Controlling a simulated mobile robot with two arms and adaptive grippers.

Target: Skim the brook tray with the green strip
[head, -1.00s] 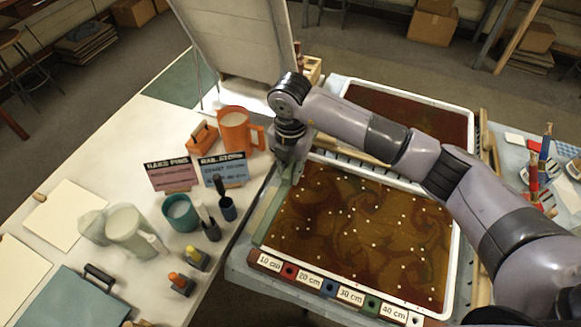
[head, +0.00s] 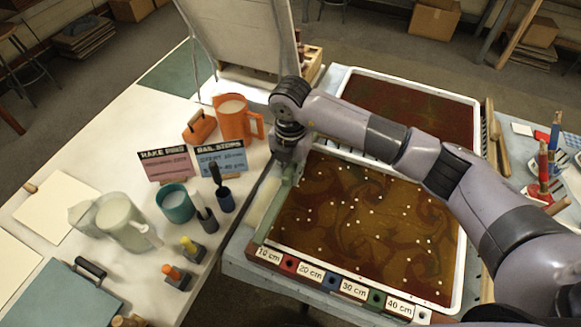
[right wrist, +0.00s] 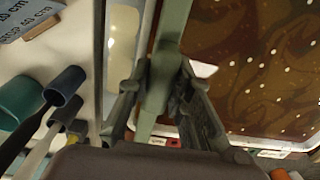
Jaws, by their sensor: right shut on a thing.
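The near tray (head: 463,262) has a white rim and holds a brown-red marbled bath dotted with small white specks. No name shows on it, so I cannot tell whether it is the brook tray. My right gripper (head: 286,163) is at this tray's far left corner, shut on a long, pale green strip (head: 281,192). In the right wrist view the green strip (right wrist: 171,25) runs between the fingers (right wrist: 160,82), along the left side of the bath. Whether the strip touches the liquid is unclear. My left gripper is out of view.
A second tray (head: 472,106) with a dark red bath lies behind. Coloured length blocks (head: 311,273) line the near tray's front. An orange jug (head: 236,121), two sign cards (head: 220,159) and a teal cup (head: 176,204) stand close left. My right arm spans the trays.

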